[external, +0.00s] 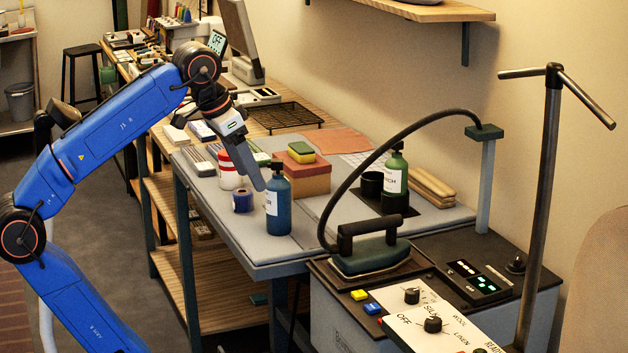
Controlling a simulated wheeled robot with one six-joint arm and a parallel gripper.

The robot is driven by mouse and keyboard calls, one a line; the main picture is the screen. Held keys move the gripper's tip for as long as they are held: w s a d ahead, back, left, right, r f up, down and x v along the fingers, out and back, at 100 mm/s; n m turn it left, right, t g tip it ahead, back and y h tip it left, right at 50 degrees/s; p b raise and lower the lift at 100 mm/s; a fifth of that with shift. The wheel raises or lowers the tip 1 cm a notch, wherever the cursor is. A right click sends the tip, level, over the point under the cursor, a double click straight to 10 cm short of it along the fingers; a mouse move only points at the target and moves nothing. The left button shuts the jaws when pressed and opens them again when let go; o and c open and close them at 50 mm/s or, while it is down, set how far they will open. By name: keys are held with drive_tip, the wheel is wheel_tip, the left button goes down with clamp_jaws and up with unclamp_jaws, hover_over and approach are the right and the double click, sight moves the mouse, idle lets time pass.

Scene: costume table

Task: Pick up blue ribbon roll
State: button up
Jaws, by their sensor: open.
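The blue ribbon roll (242,202) is a small dark blue cylinder standing on the grey padded table top (215,203). My gripper (260,184) points down from the blue arm, above and slightly right of the roll, close to the blue bottle's top. It is open, with nothing visibly held. The gap between its fingers is hard to see from this side. Whether a finger touches the bottle cannot be told.
A reddish box (302,177) with a green and yellow block (301,152) stands behind the bottle. An iron (364,246) with an arching hose stands at front right. Padded surface shows bare in front of the roll.

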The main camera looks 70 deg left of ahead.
drive_tip(key=w+a+r+n+g, duration=0.1)
drive_tip(key=w+a+r+n, duration=0.1)
drive_tip(key=w+a+n, duration=0.5)
drive_tip(key=n+g, duration=0.3)
drive_tip(key=n, duration=1)
hover_over(242, 192)
wheel_tip(242, 192, down, 2)
drive_tip(key=f, duration=1.7)
drive_tip(key=shift+a+f, duration=0.25)
drive_tip(key=shift+a, duration=0.05)
drive_tip(key=f, duration=0.4)
drive_tip(key=shift+d, duration=0.35)
drive_tip(key=shift+f, duration=0.7)
